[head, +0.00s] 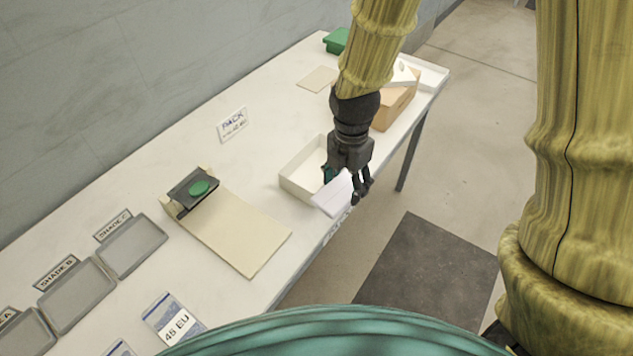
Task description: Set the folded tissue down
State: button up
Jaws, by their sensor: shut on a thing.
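The folded tissue (333,196) is a flat white piece. My gripper (360,192) is shut on its right end. The tissue hangs at the table's front edge, over the front of an open cream box (297,176); I cannot tell how high it is above the table. My gripper and wrist hide the right part of that box. Something teal (328,174) shows beside the gripper, inside or behind the box edge.
The white table (262,150) runs along a grey wall. Grey trays (132,247) lie at left. A tissue box (395,101) and white tray (430,75) stand at the far end.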

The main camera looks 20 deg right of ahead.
jog(key=shift+s+f+n+b, duration=0.3)
jog(key=shift+s+f+n, duration=0.15)
jog(key=shift+n, duration=0.25)
jog(key=p, duration=0.2)
send_over(320, 171)
jog(key=shift+f, duration=0.75)
jog(key=shift+f+p, duration=0.4)
jog(key=shift+f, duration=1.35)
jog(key=shift+f, duration=0.6)
jog(key=o, duration=0.5)
jog(key=shift+r, duration=0.1)
notch_tip(320, 171, up, 13)
jog(key=b, duration=0.1)
